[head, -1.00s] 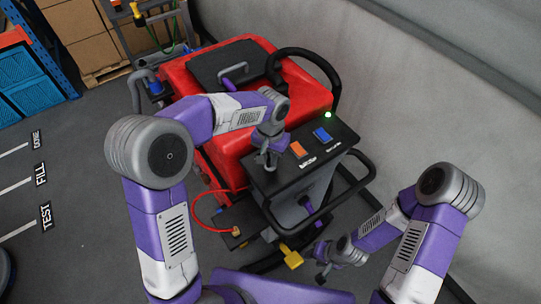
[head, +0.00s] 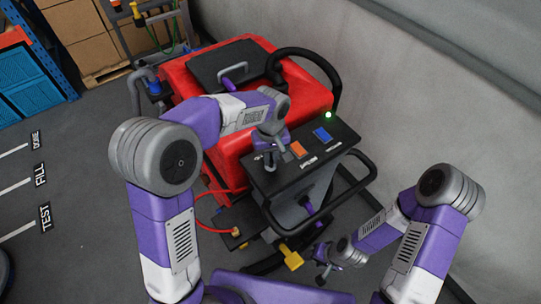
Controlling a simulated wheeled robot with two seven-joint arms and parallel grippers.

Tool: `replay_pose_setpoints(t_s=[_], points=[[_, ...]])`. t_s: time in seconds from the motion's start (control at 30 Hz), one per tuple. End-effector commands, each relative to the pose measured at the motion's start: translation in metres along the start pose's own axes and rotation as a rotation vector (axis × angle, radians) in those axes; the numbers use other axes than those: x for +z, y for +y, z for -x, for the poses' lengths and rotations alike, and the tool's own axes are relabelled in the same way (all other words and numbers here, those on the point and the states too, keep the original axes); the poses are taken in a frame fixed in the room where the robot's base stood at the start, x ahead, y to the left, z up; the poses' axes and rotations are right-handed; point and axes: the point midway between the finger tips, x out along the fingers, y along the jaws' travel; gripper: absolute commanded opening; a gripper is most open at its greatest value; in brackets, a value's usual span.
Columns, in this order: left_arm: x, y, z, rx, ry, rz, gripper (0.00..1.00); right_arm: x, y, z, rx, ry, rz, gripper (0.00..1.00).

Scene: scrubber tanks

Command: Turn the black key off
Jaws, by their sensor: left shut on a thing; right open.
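The dark control panel (head: 308,166) of the red scrubber (head: 222,137) carries an orange button (head: 299,149) and a blue button (head: 322,134). My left gripper (head: 269,165) points down at the panel's left end and is shut on the black key, which is mostly hidden by the fingers. I cannot tell the key's angle. A green light (head: 328,115) glows at the panel's far corner. My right gripper (head: 322,277) is open, low at the front right, apart from the machine.
A black handle bar (head: 345,190) loops around the panel's front. A red hose (head: 203,205) and a yellow part (head: 291,257) lie below. A grey wall (head: 440,110) stands on the right. Shelves and boxes (head: 85,40) stand at the back left. The left floor is mostly clear.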

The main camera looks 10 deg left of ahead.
Motion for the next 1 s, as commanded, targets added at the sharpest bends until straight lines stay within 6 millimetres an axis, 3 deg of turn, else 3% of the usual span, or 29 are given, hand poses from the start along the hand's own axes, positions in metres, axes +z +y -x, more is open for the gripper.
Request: replay_pose_setpoints(t_s=[0.43,1.0], points=[[0.0005,0.0005,0.0009,0.001,-0.001,0.294,0.00,0.0001,-0.0007,0.0019,0.000,0.000,0.000,0.43],[0.0004,0.0008,0.0008,0.002,-0.001,0.370,0.00,0.0001,-0.0009,0.0024,0.000,0.000,0.000,0.43]])
